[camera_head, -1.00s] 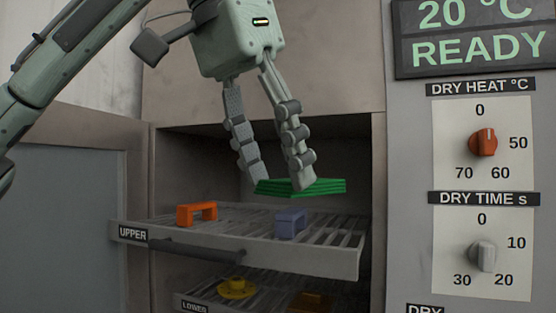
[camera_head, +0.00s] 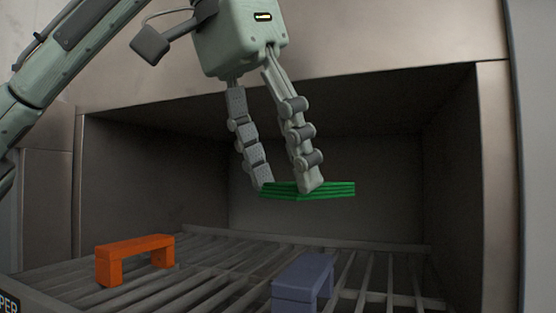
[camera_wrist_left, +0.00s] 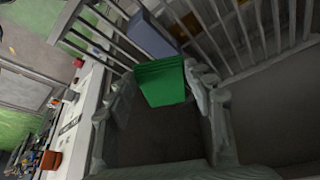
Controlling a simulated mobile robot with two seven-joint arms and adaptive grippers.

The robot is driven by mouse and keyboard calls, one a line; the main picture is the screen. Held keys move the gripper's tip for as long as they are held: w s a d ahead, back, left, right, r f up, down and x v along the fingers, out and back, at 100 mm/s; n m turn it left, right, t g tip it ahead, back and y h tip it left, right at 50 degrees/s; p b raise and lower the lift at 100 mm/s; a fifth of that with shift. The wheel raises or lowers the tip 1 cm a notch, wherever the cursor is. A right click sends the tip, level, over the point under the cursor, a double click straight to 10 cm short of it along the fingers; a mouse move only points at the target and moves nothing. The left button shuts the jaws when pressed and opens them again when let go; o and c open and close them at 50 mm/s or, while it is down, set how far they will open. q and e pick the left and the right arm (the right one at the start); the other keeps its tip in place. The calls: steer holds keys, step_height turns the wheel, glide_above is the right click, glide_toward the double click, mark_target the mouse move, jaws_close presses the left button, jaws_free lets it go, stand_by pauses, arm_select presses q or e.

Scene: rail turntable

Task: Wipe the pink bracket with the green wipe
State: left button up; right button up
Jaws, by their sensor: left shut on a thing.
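The green wipe (camera_head: 335,190) is a folded, layered pad held between the fingertips of my left gripper (camera_head: 289,186). It hangs in the cabinet opening, above the rack. It also shows in the left wrist view (camera_wrist_left: 161,82), between the fingers. A blue-violet bracket (camera_head: 303,278) stands on the rack below the wipe and nearer the front. It shows just beyond the wipe in the left wrist view (camera_wrist_left: 151,35). An orange bracket (camera_head: 135,244) stands on the rack to the left. I see no clearly pink bracket. My right gripper is out of view.
The slatted upper rack (camera_head: 372,265) extends beneath the gripper, with bare slats at its right. The cabinet's right wall (camera_head: 452,185) and top edge (camera_head: 350,78) bound the opening.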

mark_target(288, 273)
arm_select(q)
steer(key=shift+s+f, duration=0.15)
steer(key=shift+f, duration=3.05)
steer(key=shift+f, duration=0.6)
steer(key=shift+s, duration=0.15)
